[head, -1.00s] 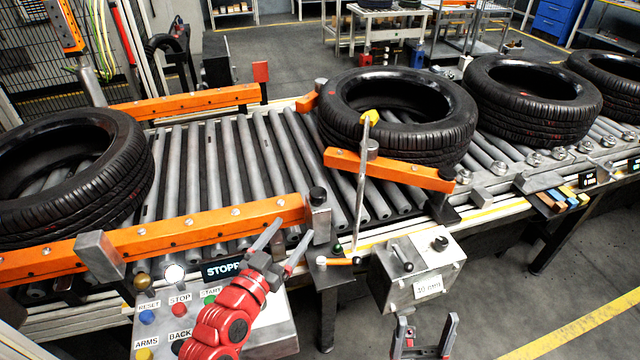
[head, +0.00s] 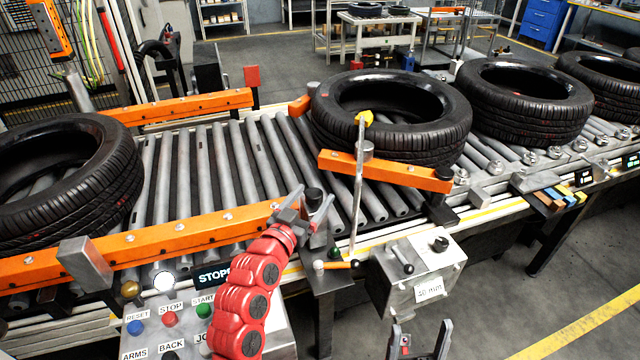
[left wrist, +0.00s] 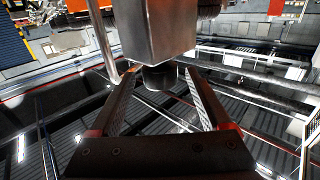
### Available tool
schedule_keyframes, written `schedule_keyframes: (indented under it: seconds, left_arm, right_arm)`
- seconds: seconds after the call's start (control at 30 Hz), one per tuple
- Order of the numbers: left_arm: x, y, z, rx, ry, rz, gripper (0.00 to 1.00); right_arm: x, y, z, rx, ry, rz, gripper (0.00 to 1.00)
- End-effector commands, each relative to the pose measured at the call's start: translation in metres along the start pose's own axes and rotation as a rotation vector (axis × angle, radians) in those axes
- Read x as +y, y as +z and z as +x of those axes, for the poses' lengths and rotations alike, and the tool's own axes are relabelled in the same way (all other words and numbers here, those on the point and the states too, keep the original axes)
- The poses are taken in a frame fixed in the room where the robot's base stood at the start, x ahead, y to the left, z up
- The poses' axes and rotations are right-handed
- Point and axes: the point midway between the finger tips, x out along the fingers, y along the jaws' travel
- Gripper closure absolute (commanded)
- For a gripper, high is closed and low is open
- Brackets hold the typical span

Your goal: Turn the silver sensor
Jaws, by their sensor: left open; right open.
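The silver block with a black round cap (head: 315,198), which looks like the silver sensor, stands at the right end of the near orange rail. My left gripper (head: 312,203) is open at this block, its fingers partly covering it. In the left wrist view the silver body (left wrist: 158,32) and its dark round end (left wrist: 160,76) lie between the two spread fingers of my left gripper (left wrist: 161,85). I cannot tell whether the fingers touch it. My right gripper (head: 421,338) is open and empty at the bottom edge, below the grey control box.
A thin post with a yellow tip (head: 359,180) stands just right of the block. A grey box with a lever and knob (head: 418,270) is further right. Tyres (head: 390,117) rest on the roller conveyor (head: 210,170). A button panel (head: 150,345) is below left.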

Motion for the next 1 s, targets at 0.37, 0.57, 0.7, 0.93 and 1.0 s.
schedule_keyframes:
  seconds: [0.37, 0.57, 0.7, 0.93, 1.0]
  left_arm:
    - [0.000, 0.000, 0.043, 0.001, 0.000, 0.000, 0.19]
    - [0.000, 0.000, 0.045, 0.002, -0.001, 0.000, 0.19]
    - [0.000, 0.000, 0.045, 0.002, -0.001, 0.000, 0.21]
    - [0.000, 0.000, 0.045, 0.002, -0.001, 0.000, 0.62]
    - [0.000, 0.000, 0.045, 0.002, -0.001, 0.000, 0.75]
  right_arm:
    - [0.001, -0.002, 0.011, 0.000, 0.000, 0.000, 0.18]
    - [0.001, -0.002, 0.011, 0.000, 0.000, 0.000, 0.18]
    - [0.001, -0.002, 0.011, 0.000, 0.000, 0.000, 0.18]
    - [0.001, -0.002, 0.011, 0.000, 0.000, 0.000, 0.18]
    - [0.001, -0.002, 0.011, 0.000, 0.000, 0.000, 0.18]
